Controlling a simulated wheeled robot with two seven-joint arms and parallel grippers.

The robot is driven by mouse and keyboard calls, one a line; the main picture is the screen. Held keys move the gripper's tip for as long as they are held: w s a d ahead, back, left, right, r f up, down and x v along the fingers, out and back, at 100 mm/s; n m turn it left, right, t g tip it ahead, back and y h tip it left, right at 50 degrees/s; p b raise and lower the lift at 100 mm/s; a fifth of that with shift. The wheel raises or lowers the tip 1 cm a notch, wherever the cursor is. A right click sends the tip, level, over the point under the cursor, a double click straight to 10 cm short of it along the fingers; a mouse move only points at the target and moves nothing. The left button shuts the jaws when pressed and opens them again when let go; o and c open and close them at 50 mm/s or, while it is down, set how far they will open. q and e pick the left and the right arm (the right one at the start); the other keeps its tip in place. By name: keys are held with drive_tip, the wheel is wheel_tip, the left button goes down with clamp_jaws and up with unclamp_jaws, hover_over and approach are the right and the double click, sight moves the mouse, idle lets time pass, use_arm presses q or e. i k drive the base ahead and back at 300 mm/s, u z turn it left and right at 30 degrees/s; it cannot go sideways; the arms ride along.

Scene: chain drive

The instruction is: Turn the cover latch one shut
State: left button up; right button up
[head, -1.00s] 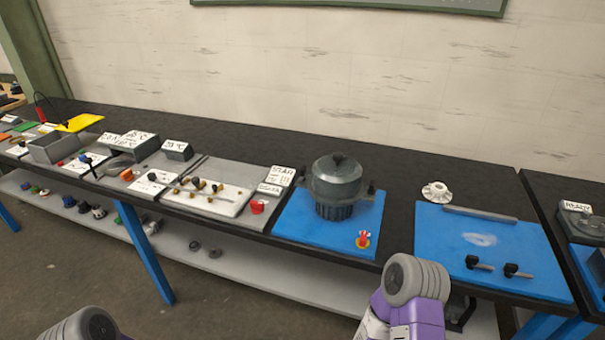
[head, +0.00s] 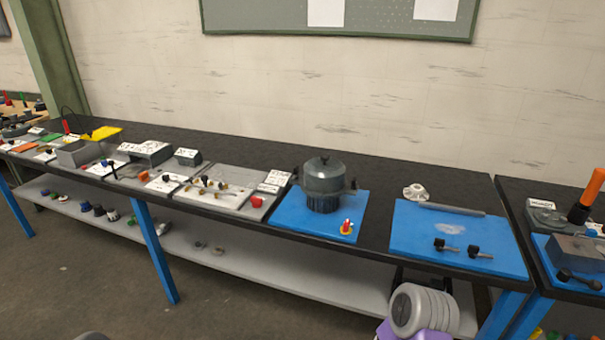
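A dark grey domed cover (head: 324,175) with a knob on top sits over a ribbed drum (head: 322,203) on a blue mat (head: 285,222). Small dark latches stick out at its sides, one at the right (head: 353,186) and one at the left (head: 296,172). They are too small to tell how each is turned. A purple and grey part of my arm (head: 422,312) shows at the bottom, in front of the bench and apart from the cover. Neither gripper's fingers show.
A red and yellow piece (head: 346,227) stands on the mat's front right corner. To the right, another blue mat (head: 403,240) holds two black-handled pieces (head: 446,245) and a grey bar. A white flanged part (head: 415,192) stands behind it. Trays with small parts lie left.

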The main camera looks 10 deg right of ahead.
sight(296, 169)
drive_tip(key=z, duration=0.35)
drive_tip(key=i, duration=1.15)
drive_tip(key=u, duration=0.45)
